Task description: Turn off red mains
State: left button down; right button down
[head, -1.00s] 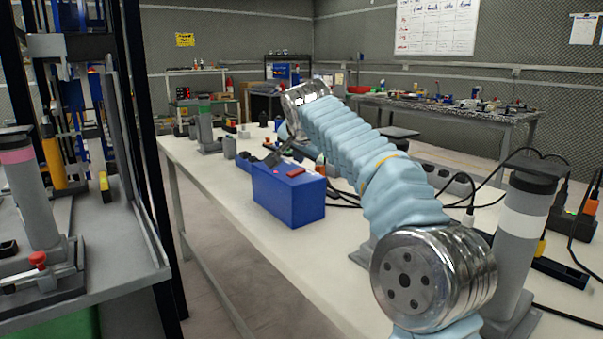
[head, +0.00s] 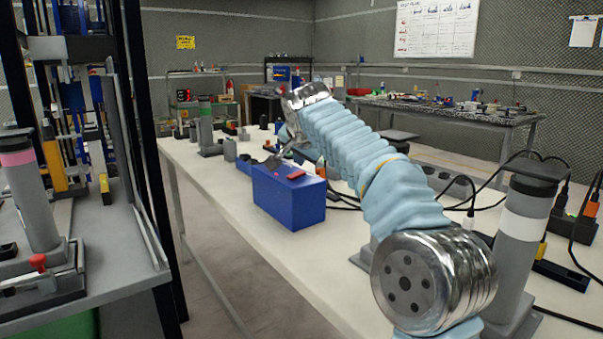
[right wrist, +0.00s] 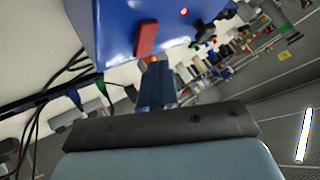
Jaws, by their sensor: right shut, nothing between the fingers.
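A blue box (head: 288,205) stands on the white table, with a red switch (head: 296,174) and a small reddish light on its top. In the right wrist view the blue box (right wrist: 110,30) fills the upper middle, with the red switch (right wrist: 147,38) and a glowing red light (right wrist: 184,11). My right gripper (right wrist: 153,66) is shut and empty, its tips close to the switch; I cannot tell if they touch. My left gripper is not in view.
Black cables (head: 345,198) and sockets lie behind the blue box. Grey cylinders stand on the table, one near right (head: 520,240) and one far left (head: 206,135). A rack (head: 140,200) stands at left. The table front of the box is clear.

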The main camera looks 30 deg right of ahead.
jog(key=shift+f, duration=0.1)
dwell(0.7)
jog(key=shift+d+f+b, duration=0.1)
jog(key=shift+f+b, duration=0.25)
jog(key=shift+f+b, duration=0.3)
jog(key=shift+f, duration=0.05)
dwell(0.5)
dwell(0.3)
jog(key=shift+r+p, duration=0.7)
jog(key=shift+r, duration=0.1)
jog(key=r, duration=0.1)
jog(key=p, duration=0.1)
jog(key=r+p, duration=0.1)
jog(key=shift+a+r, duration=0.25)
jog(key=shift+r, duration=0.1)
jog(key=shift+a+r+p, duration=0.25)
jog(key=shift+r+p, duration=0.65)
jog(key=shift+r, duration=0.25)
